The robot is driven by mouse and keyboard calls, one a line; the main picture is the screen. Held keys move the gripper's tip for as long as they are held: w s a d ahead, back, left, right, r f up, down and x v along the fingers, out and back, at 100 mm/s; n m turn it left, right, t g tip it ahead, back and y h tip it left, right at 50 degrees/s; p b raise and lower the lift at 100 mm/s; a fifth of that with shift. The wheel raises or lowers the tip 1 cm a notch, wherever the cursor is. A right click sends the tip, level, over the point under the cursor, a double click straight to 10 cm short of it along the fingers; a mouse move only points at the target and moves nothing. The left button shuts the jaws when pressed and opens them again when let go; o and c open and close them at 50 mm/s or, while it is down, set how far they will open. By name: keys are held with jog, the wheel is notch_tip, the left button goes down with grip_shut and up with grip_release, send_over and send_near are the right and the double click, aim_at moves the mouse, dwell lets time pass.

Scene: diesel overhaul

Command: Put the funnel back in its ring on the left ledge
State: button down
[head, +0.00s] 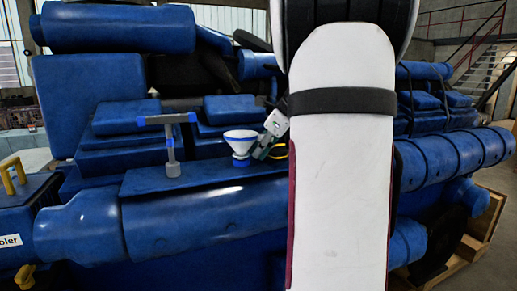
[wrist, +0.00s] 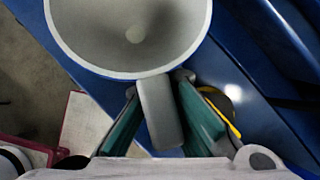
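The funnel (head: 240,146), white and wide-mouthed, is upright at the blue ledge (head: 205,177) in the head view, left of my arm. A bright blue collar (head: 240,162) shows at its lower end. I cannot tell whether this is the ring, or whether the funnel rests in it or hangs just above. In the wrist view the funnel's grey bowl (wrist: 130,50) fills the top, and its flat handle (wrist: 160,115) runs between my fingers. My gripper (wrist: 158,85) has its fingertips against both sides of the handle. My gripper (head: 263,148) also shows right of the funnel in the head view.
A grey T-shaped tool (head: 171,145) with blue ends stands left of the funnel on the ledge. A yellow loop (head: 279,151) lies just right of my gripper. Blue engine blocks (head: 125,117) rise behind the ledge. My white arm hides the middle right.

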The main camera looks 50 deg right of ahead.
jog(key=shift+f, duration=0.2)
jog(key=c, duration=1.7)
grip_release()
